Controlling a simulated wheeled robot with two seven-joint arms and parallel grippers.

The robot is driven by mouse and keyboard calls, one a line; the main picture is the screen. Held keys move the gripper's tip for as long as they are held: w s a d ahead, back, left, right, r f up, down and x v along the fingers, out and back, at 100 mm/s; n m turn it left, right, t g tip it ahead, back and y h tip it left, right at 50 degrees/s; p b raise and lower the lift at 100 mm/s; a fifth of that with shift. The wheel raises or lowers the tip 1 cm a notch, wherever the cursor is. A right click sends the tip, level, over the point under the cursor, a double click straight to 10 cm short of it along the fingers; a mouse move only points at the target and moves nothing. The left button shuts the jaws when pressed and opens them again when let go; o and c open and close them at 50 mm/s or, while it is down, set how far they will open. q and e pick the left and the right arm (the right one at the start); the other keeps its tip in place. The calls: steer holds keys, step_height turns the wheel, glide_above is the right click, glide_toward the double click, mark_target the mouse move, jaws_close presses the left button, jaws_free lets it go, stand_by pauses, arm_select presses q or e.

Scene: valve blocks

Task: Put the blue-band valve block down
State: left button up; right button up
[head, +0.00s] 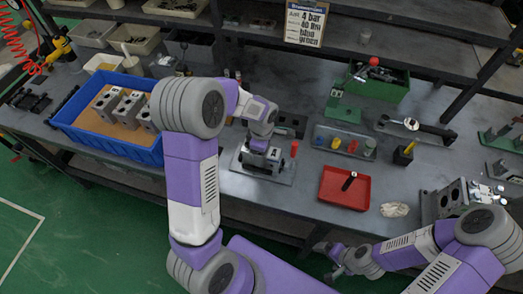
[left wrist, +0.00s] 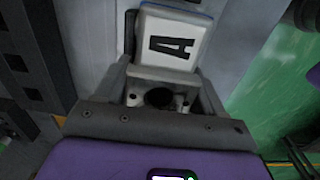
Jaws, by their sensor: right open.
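In the left wrist view a grey block (left wrist: 158,75) with a dark round bore sits between the fingers of my left gripper (left wrist: 160,100). Its white face carries a black letter A, and a thin blue strip shows at the top edge. I take it for the blue-band valve block. In the head view my left gripper (head: 262,145) points down at this block, low over a grey plate (head: 284,179) with a red peg. Whether the block touches the plate is hidden. My right gripper (head: 330,258) is open and empty near the table's front edge.
A blue crate (head: 75,103) with several grey blocks stands at left. A red tray (head: 332,203) with a dark piece lies right of the plate. Behind it is a plate with coloured pegs (head: 345,143). A wrench (head: 415,126) and a white cloth (head: 395,210) lie at right.

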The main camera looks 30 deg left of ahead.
arm_select(q)
steer(key=o, duration=0.4)
steer(key=shift+r, duration=0.2)
step_height(320, 180, up, 12)
steer(key=p, duration=0.3)
stand_by(0.4)
